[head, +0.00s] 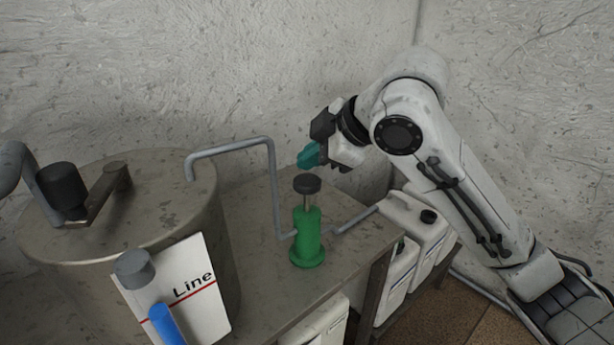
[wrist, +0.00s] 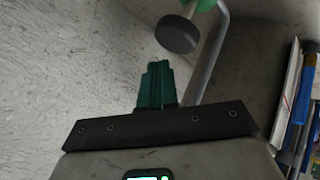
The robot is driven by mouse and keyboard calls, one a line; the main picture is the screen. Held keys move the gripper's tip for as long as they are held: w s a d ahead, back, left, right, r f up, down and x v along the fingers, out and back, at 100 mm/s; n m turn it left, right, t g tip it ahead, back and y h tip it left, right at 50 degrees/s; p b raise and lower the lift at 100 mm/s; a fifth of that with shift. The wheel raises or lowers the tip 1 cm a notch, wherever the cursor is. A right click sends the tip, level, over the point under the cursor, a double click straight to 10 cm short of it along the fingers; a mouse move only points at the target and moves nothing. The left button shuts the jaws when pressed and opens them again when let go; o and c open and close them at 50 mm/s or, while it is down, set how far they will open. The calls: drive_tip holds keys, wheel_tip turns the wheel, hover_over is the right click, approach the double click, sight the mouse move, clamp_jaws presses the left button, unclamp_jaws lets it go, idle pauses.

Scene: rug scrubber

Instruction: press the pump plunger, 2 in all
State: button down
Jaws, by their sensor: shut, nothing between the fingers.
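The pump is a green body (head: 306,238) standing upright on the metal table, with a dark round plunger knob (head: 307,184) on a thin rod above it. The rod shows between knob and body, so the plunger is up. My gripper (head: 307,156) has teal fingers, shut and empty, a little above the knob and apart from it in the head view. In the wrist view the shut fingers (wrist: 156,84) point toward the wall side, and the knob (wrist: 177,34) is beyond the fingertips, slightly right.
A large metal drum (head: 140,215) with a crank on its lid stands left. A grey pipe (head: 272,190) runs from drum to pump. White jugs (head: 412,225) stand right of the table (head: 345,215).

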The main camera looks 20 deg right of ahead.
sight(311, 182)
drive_tip(key=shift+r+p, duration=1.75)
drive_tip(key=shift+r, duration=0.5)
drive_tip(key=shift+f, duration=0.1)
